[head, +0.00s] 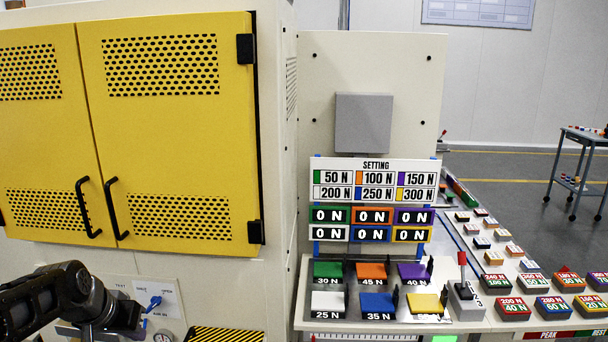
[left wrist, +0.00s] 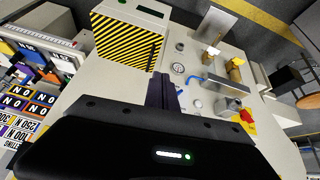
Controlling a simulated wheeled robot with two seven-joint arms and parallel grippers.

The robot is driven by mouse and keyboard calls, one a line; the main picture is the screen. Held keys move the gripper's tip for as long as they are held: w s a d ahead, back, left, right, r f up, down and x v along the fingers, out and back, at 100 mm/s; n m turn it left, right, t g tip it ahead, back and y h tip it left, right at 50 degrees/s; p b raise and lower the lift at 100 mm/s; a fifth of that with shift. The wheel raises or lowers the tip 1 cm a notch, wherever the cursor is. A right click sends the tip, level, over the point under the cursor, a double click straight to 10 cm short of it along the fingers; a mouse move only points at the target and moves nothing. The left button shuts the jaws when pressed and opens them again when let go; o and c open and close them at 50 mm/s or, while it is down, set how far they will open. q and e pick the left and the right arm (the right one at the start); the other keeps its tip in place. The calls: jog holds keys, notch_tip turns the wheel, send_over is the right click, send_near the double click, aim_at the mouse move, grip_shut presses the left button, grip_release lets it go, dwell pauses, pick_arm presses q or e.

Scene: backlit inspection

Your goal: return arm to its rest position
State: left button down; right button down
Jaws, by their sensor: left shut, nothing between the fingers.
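My left arm (head: 75,295) comes in at the lower left of the head view, in front of the pale cabinet below the yellow doors. The left gripper shows in the left wrist view (left wrist: 164,92), with its dark fingers together and nothing between them. Past the fingers in that view lie a pale panel with a small gauge (left wrist: 179,68), a blue handle (left wrist: 197,80) and a red-and-yellow knob (left wrist: 246,116). How far the fingers are from the panel I cannot tell. My right arm and gripper are not in view.
Yellow cabinet doors (head: 165,120) with black handles stand above my left arm. A black-and-yellow striped box (head: 225,335) is to its right. Further right are a setting board (head: 375,166), coloured weight pads (head: 378,303) and a red-topped lever (head: 462,272). A small cart (head: 583,140) stands far right.

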pick_arm(q)
jog(key=w+d+f+n+t, duration=0.1)
jog(key=w+d+f, duration=0.3)
jog(key=d+f, duration=0.45)
jog(key=s+d+f+g+h, duration=0.1)
jog(key=s+d+f, duration=0.2)
jog(key=d+f, duration=0.35)
jog(key=s+d+f+h, duration=0.1)
jog(key=s+d+f, duration=0.15)
jog(key=f, duration=0.75)
jog(key=s+d+f+g, duration=0.1)
jog(key=s+d+f, duration=0.3)
jog(key=s, duration=0.3)
jog(key=s+d+f+g+h, duration=0.1)
jog(key=s+d+f+g, duration=0.1)
jog(key=s+d+f, duration=0.3)
jog(key=s+d+f+g+h, duration=0.1)
jog(key=s+d+f, duration=0.3)
jog(key=s, duration=0.5)
jog(key=shift+s+d+f+g, duration=0.35)
jog(key=shift+d+g, duration=0.05)
jog(key=shift+g, duration=0.3)
